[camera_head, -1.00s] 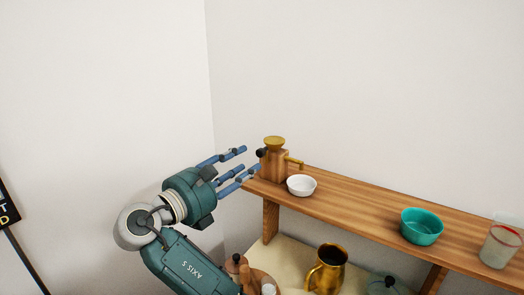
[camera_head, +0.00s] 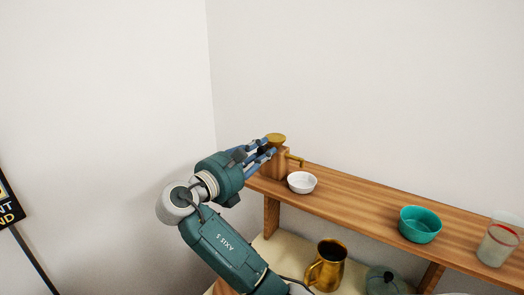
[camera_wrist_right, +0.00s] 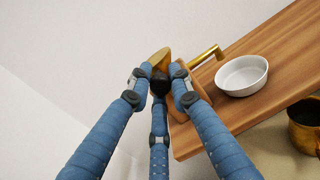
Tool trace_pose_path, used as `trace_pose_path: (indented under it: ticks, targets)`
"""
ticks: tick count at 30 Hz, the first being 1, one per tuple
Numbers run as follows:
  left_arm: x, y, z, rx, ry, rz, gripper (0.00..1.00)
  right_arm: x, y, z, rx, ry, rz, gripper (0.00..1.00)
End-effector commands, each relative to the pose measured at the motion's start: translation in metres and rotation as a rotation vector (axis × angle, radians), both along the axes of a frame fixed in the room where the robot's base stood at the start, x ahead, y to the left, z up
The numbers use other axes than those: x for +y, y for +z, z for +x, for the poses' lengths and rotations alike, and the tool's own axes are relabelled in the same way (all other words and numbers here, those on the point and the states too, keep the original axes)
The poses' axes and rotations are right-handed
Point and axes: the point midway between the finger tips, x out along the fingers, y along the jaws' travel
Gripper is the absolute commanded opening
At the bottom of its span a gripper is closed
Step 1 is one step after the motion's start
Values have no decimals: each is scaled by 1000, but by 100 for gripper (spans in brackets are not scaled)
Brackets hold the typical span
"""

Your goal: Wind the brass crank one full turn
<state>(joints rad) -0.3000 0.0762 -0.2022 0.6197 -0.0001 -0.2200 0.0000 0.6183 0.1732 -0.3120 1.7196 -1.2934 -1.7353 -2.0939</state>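A wooden mill (camera_head: 281,164) with a brass cup on top (camera_head: 275,138) stands at the left end of the wooden shelf. A short brass arm (camera_head: 295,160) sticks out of its right side; it also shows in the right wrist view (camera_wrist_right: 205,56). A dark round knob (camera_wrist_right: 160,83) shows on the near side of the mill in the right wrist view. My right gripper (camera_head: 270,147) has its blue fingertips around this knob. Whether they press on it I cannot tell. The fingers hide the knob's link to the mill. My left gripper is not in view.
A white bowl (camera_head: 302,182) stands close to the mill on the shelf (camera_head: 355,201). A teal bowl (camera_head: 420,225) and a glass (camera_head: 497,246) stand farther right. A brass jug (camera_head: 328,265) and a lidded pot (camera_head: 384,281) are below. Bare wall lies left of the mill.

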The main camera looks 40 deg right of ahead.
Motion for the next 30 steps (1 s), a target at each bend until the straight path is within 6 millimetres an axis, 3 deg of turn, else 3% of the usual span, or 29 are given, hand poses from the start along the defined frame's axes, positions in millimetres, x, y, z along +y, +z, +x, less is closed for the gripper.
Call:
trace_pose_path:
  ticks: [14,30]
  targets:
    - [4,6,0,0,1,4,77,-1,1,-4,-79,-3,25,0]
    - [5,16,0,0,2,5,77,-5,-6,-18,-445,-6,133,0]
